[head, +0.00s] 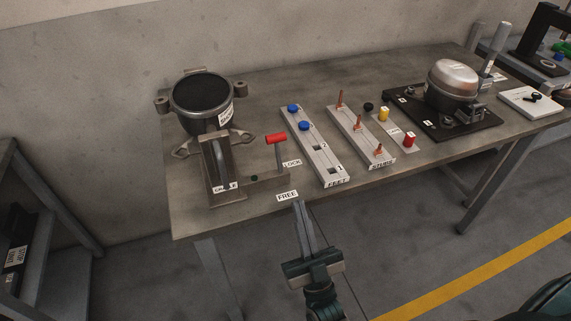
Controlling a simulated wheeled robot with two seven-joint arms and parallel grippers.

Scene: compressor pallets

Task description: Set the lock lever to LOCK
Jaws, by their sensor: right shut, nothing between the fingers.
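The lock lever (277,140) has a red crossbar grip on a grey upright post. It stands on a flat plate at the right of the cradle fixture (222,168). The LOCK label (291,163) lies just right of the post, and the FREE label (287,196) lies nearer the table's front edge. I cannot tell for sure which setting the lever is in. My right gripper (298,204) is shut and empty, with its fingertips by the FREE label, in front of the lever and apart from it. My left gripper is not in view.
A dark round compressor shell (202,97) sits behind the fixture. The FEET rack (316,150) with blue caps and the STUDS rack (361,137) stand right of the lever. A metal compressor dome (453,84) sits on a black plate (412,111) farther right. A shelf stands at left.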

